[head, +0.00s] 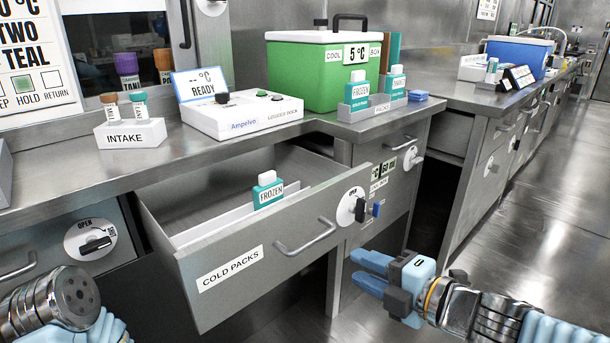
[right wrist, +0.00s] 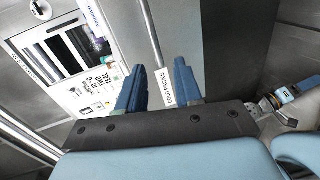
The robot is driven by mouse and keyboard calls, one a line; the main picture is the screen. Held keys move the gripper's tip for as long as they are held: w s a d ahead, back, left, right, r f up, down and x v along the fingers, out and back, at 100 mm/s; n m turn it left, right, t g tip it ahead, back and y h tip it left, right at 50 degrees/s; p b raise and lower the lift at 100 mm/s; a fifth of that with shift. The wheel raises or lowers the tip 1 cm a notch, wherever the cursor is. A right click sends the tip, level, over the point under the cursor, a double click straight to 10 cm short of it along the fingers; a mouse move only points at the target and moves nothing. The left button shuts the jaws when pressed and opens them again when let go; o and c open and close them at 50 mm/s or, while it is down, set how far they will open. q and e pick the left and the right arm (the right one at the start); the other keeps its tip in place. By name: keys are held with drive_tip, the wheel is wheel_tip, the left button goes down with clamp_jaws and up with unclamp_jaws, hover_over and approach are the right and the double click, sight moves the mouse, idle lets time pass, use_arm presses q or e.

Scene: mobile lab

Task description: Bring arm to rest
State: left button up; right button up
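My right gripper (head: 356,268) is in front of the open drawer's right side, over the floor, touching nothing. In the right wrist view its two blue fingers (right wrist: 157,78) stand apart with nothing between them. A piece of my left arm (head: 55,300) shows at the lower left of the head view; its gripper is not in that view. A blue part with an orange ring (right wrist: 284,97) at the right edge of the right wrist view looks like part of my left arm, but its fingers cannot be made out.
The COLD PACKS drawer (head: 215,285) is pulled out, with a teal FROZEN pack (head: 267,192) standing inside. The counter (head: 60,178) above holds an INTAKE rack (head: 131,134), a white dock (head: 240,115) and a green cooler (head: 310,75). Open floor (head: 500,200) lies to the right.

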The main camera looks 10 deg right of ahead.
drive_tip(key=w+a+f+m+g+h+p, duration=0.1)
drive_tip(key=w+f+m+g+h+p, duration=0.15)
drive_tip(key=f+m, duration=0.75)
drive_tip(key=w+a+f+m+g+h+p, duration=0.1)
drive_tip(key=w+f+m+g, duration=0.3)
drive_tip(key=f, duration=0.9)
drive_tip(key=s+a+f+m+g+h+p, duration=0.1)
drive_tip(key=s+f+m+g, duration=0.4)
drive_tip(key=s+f+m, duration=0.7)
drive_tip(key=s+f+p, duration=0.1)
drive_tip(key=s+f, duration=0.2)
drive_tip(key=f, duration=0.3)
drive_tip(key=shift+a+f, duration=0.2)
drive_tip(key=shift+a, duration=0.15)
